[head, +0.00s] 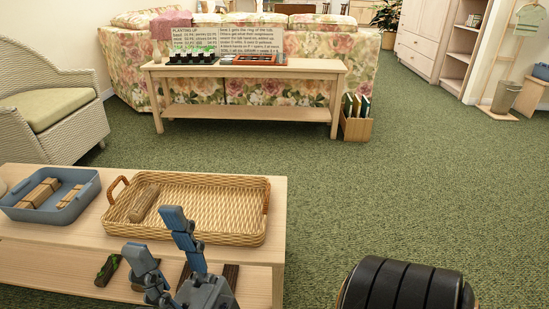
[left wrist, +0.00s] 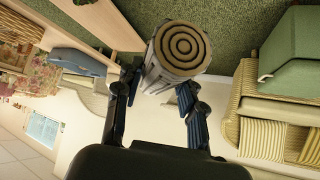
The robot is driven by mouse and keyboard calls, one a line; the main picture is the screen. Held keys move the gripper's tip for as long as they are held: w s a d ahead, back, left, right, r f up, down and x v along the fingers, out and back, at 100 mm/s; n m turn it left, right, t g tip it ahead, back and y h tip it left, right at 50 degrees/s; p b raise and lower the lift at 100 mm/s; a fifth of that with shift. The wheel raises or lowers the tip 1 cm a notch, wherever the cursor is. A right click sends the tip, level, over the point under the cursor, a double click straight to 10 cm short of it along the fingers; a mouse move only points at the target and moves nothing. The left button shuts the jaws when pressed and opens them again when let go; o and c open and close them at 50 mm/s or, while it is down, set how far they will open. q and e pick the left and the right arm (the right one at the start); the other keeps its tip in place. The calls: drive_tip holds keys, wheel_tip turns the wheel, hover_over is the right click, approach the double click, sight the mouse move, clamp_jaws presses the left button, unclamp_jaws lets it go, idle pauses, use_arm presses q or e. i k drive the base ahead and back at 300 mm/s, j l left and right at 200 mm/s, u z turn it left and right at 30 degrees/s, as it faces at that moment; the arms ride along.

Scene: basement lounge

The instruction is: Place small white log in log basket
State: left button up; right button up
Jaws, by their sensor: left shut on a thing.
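A small log (left wrist: 182,48) with pale grey-white bark and dark rings on its cut end is between the fingers of my left gripper (left wrist: 158,82) in the left wrist view. The gripper is shut on it. The left gripper and this log do not show in the head view. The wicker log basket (head: 247,238) sits on the low wooden table, with one tan log (head: 143,203) lying in its left part. My right gripper (head: 157,236) is open and empty, in front of the basket's near side in the head view, hiding part of its near edge.
The low table (head: 270,255) also bears a blue bin (head: 84,179) with wooden pieces. Its lower shelf has a mossy green log (head: 108,270) and dark pieces. A wicker armchair (head: 52,110) and a console table (head: 246,68) stand behind. Green carpet is clear at right.

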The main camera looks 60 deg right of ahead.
sight(208, 209)
drive_tip(key=i+l+z, duration=0.2)
drive_tip(key=l+z, duration=0.2)
drive_tip(key=i+l+z, duration=0.2)
drive_tip(key=z, duration=0.2)
drive_tip(key=i+l+z, duration=0.25)
drive_tip(key=z, duration=0.15)
drive_tip(key=i+l, duration=0.1)
